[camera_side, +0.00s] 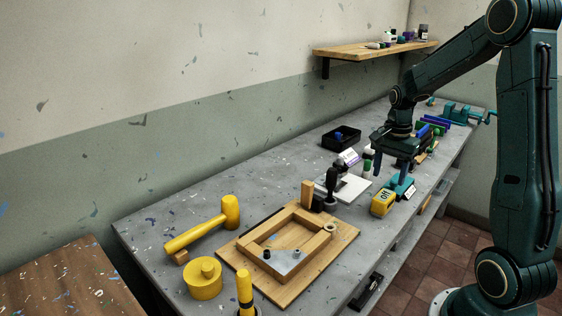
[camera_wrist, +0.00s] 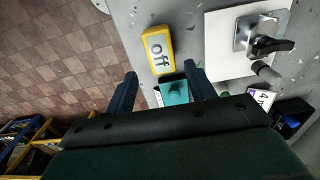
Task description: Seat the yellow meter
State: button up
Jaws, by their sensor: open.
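The yellow meter (camera_side: 383,203) lies on the grey bench near its front edge. Its grey face reads "off", and it also shows in the wrist view (camera_wrist: 158,50). A teal block (camera_side: 404,188) sits right beside the meter; I cannot tell if they touch. In the wrist view the teal block (camera_wrist: 174,91) has a raised round part and a white label at its left. My gripper (camera_side: 400,163) is open above the teal block. In the wrist view its dark blue fingers (camera_wrist: 161,82) stand either side of the block, with the meter beyond the tips. I see nothing held.
A white plate with a black-handled clamp (camera_wrist: 215,62) stands right of the meter in the wrist view. In the side view, a wooden frame on a board (camera_side: 236,250), a yellow mallet (camera_side: 205,228) and a black tray (camera_side: 330,143) also take up the bench. The tiled floor lies beyond the front edge.

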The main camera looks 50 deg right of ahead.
aim_at(385, 195)
jog(key=shift+f, duration=3.4)
jog(key=c, duration=0.8)
jog(key=shift+r, duration=2.05)
jog(key=shift+r, duration=0.15)
jog(key=shift+r, duration=0.25)
notch_tip(385, 195, up, 13)
jog(key=w+a, duration=0.4)
jog(key=a, duration=0.5)
jog(key=w+a, duration=0.3)
jog(key=a, duration=0.7)
jog(key=w+a, duration=0.4)
jog(key=a, duration=0.5)
notch_tip(385, 195, down, 11)
jog(key=shift+r, duration=0.1)
